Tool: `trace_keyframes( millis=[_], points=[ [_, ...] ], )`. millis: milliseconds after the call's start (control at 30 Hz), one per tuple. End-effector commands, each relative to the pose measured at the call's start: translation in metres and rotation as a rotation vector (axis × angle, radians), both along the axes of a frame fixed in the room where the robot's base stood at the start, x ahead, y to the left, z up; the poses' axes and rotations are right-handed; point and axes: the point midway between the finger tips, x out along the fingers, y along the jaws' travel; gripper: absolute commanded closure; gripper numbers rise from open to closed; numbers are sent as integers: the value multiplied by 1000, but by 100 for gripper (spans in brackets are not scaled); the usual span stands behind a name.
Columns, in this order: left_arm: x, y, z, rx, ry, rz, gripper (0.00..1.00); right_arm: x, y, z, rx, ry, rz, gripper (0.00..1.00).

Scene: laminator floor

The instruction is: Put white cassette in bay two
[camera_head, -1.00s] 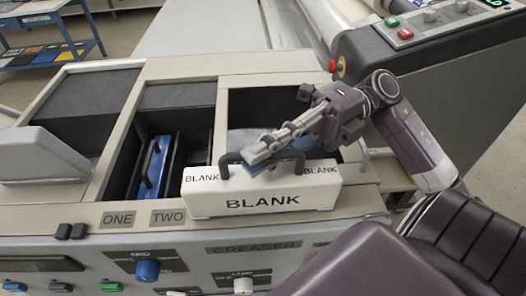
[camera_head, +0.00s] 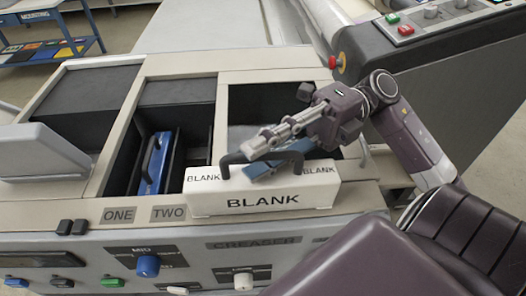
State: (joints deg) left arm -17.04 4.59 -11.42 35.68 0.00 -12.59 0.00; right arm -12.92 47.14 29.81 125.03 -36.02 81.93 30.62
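The white cassette (camera_head: 262,201) has BLANK printed on its sides and a dark arched handle on top. It lies crosswise in front of the open bays, long side toward me. I cannot tell whether it touches the ledge below. My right gripper (camera_head: 272,160) has its blue-padded fingers at the handle and appears shut on it. The labels ONE (camera_head: 119,215) and TWO (camera_head: 168,213) are on the front ledge. A blue cassette (camera_head: 154,164) stands in the slot behind them. A dark open space (camera_head: 197,150) is to its right, its front partly hidden by the white cassette. My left gripper is out of view.
A wider open compartment (camera_head: 245,105) is behind my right gripper, partly hidden. A grey raised cover (camera_head: 40,155) is at left. The front panel has a blue knob (camera_head: 147,266) and other controls. A red button (camera_head: 332,62) stands behind my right arm.

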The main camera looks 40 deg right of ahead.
Motion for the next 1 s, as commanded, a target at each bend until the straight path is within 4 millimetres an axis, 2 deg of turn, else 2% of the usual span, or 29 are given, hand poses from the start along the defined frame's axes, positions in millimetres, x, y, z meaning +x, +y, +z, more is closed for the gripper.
trace_keyframes(
  millis=[167, 300, 533, 733, 1000],
  points=[
    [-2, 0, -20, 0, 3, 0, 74, 1, -29, -5, -1, -1, -4, 74],
    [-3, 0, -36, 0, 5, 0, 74, 2, -61, -6, -1, -1, -4, 74],
    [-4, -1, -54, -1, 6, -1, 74, 2, -103, -4, 0, -2, -3, 74],
    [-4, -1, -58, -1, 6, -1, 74, 1, -119, -1, 0, -1, 0, 74],
    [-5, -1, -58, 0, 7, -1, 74, 1, -120, 0, 0, -1, 0, 74]
  ],
)
